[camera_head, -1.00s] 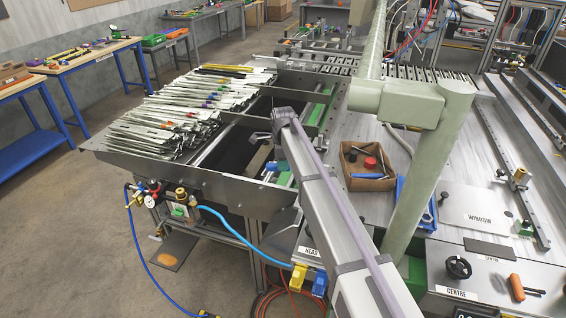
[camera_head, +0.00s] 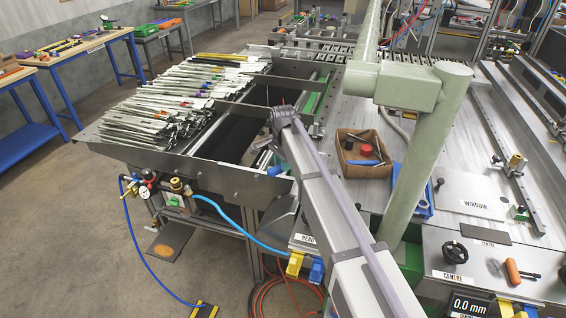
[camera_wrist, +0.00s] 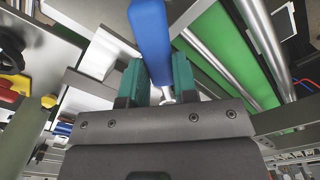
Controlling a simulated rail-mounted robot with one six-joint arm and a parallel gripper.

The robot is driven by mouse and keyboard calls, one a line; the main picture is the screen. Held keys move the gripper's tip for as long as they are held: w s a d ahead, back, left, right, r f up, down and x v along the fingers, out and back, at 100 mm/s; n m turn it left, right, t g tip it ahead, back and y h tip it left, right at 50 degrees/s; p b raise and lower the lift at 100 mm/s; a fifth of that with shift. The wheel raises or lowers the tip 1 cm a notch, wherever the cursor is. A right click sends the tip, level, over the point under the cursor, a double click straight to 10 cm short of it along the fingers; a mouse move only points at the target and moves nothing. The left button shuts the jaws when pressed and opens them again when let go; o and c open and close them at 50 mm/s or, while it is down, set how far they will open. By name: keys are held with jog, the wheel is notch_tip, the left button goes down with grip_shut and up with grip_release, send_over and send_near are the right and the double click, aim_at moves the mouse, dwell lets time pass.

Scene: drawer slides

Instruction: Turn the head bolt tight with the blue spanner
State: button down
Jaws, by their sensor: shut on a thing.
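My gripper (camera_wrist: 157,85) shows in the wrist view with its two teal fingers shut on the blue spanner (camera_wrist: 151,35). The spanner's thick blue handle runs up from between the fingers to the top of the picture, with a short bright metal part at its lower end. In the head view my arm hides the gripper. A small blue piece (camera_head: 275,171), perhaps the spanner's handle, shows just left of the arm at the dark frame. I cannot make out the head bolt, or whether the spanner touches it.
A cardboard box (camera_head: 365,171) with a red item and tools stands right of my arm. A rack of bagged slides (camera_head: 185,100) lies to the left. Green rails (camera_wrist: 225,55) run beside the gripper. A pale green post (camera_head: 425,165) stands close to the arm.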

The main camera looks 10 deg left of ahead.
jog(key=shift+f+b, duration=1.1)
dwell(2.4)
jog(key=w+m, duration=0.1)
jog(key=w+a+m, duration=0.1)
jog(key=m, duration=0.1)
jog(key=w+m, duration=0.1)
jog(key=shift+w+a+m, duration=0.1)
jog(key=shift+a+m, duration=0.3)
dwell(0.4)
jog(key=shift+r+p, duration=0.4)
dwell(0.3)
jog(key=shift+r, duration=0.25)
jog(key=shift+r+p, duration=0.65)
jog(key=shift+p, duration=0.3)
dwell(0.6)
